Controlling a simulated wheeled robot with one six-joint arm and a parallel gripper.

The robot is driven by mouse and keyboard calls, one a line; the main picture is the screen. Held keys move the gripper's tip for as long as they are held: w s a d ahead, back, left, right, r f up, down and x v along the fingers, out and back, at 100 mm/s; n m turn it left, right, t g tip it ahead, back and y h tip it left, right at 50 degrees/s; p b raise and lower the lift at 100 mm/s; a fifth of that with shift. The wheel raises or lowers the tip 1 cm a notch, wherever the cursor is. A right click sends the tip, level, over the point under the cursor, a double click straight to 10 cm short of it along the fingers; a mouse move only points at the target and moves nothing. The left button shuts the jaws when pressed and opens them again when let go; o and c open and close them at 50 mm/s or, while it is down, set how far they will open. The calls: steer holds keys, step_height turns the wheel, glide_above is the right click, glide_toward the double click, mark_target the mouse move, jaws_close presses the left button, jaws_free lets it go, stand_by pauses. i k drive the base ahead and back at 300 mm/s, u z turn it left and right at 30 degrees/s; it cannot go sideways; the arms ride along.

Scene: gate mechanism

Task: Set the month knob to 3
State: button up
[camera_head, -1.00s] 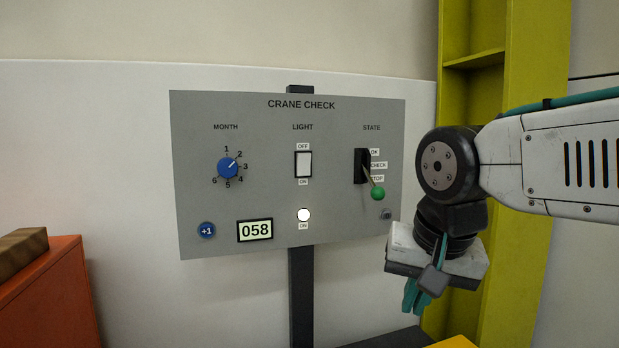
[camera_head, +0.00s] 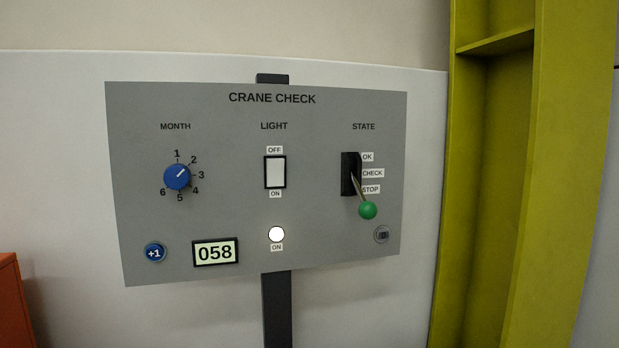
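The blue month knob (camera_head: 177,177) is at the left of the grey CRANE CHECK panel (camera_head: 225,125). Its white mark points up and right, toward the number 2. The numbers 1 to 6 stand around the knob, with the 3 (camera_head: 201,175) directly to its right. My gripper is not in view, and nothing touches or covers the knob.
The panel also holds a light switch (camera_head: 275,172), a lit white lamp (camera_head: 277,234), a green-balled lever (camera_head: 368,210) near STOP, a +1 button (camera_head: 155,252) and a display (camera_head: 215,252) reading 058. A yellow-green steel column (camera_head: 570,180) stands right.

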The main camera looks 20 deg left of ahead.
mark_target(177, 176)
steer(key=z, duration=0.7)
steer(key=k, duration=0.8)
steer(key=u, duration=1.5)
steer(key=i, duration=0.5)
steer(key=z, duration=0.05)
